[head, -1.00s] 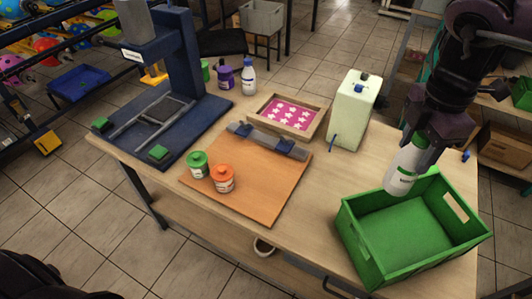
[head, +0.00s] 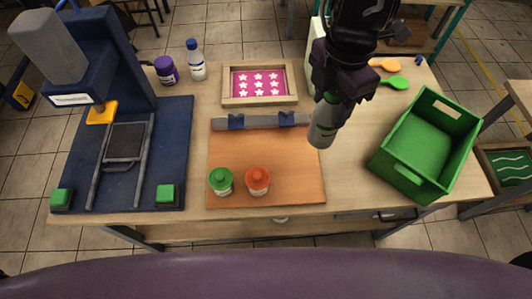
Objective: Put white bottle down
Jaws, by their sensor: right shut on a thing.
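My left gripper is not in view.
Green-capped (head: 221,181) and orange-capped (head: 257,181) jars stand on the board. A green crate (head: 384,160) is at right, the blue press (head: 172,130) at left. A star-patterned frame (head: 240,101), purple jar (head: 166,71) and white blue-capped bottle (head: 196,63) are behind.

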